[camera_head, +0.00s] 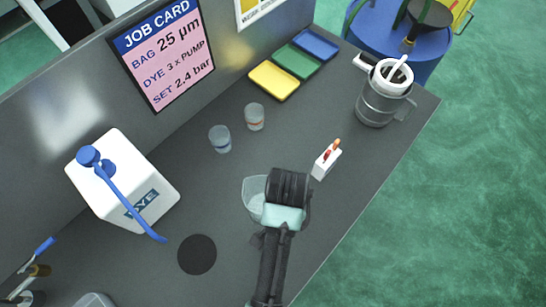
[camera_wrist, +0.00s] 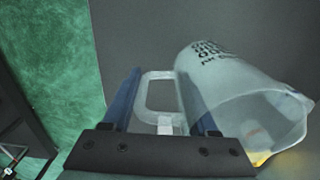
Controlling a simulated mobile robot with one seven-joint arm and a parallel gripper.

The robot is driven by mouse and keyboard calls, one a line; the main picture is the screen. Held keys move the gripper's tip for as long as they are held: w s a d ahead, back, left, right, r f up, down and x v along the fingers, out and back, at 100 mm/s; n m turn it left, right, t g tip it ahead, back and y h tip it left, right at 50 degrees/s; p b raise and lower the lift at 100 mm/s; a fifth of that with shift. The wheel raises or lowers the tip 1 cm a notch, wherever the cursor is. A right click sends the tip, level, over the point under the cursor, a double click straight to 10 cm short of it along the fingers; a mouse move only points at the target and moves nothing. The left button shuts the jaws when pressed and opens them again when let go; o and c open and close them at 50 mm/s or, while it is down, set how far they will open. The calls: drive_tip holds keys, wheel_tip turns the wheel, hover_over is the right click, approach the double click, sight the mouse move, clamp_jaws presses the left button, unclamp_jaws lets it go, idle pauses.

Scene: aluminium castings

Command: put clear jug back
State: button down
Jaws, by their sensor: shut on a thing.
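The clear jug (camera_head: 256,194) is a see-through beaker with a handle, in the middle of the bench, partly hidden behind my gripper (camera_head: 288,178) in the head view. In the wrist view the jug (camera_wrist: 235,90) lies to the right, with dark print on its side and a yellowish tint near its rim. My gripper (camera_wrist: 165,110) is shut on the jug's handle (camera_wrist: 155,95), which sits between the blue fingers. I cannot tell whether the jug's base touches the bench. A round black spot (camera_head: 197,254) lies on the bench at lower left of the jug.
A white DYE container (camera_head: 125,180) with a blue pump stands left. Two small cups (camera_head: 220,139) stand behind the jug. A white box with a red top (camera_head: 327,160) is close right. A metal jug (camera_head: 384,95) stands near the right edge. Coloured trays (camera_head: 273,81) lie at the back.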

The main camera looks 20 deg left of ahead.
drive_tip(key=shift+s+d+f, duration=0.1)
drive_tip(key=shift+f, duration=2)
drive_tip(key=shift+s+f, duration=0.1)
drive_tip(key=shift+f, duration=1.95)
drive_tip(key=shift+f, duration=0.1)
drive_tip(key=shift+c, duration=0.9)
unclamp_jaws()
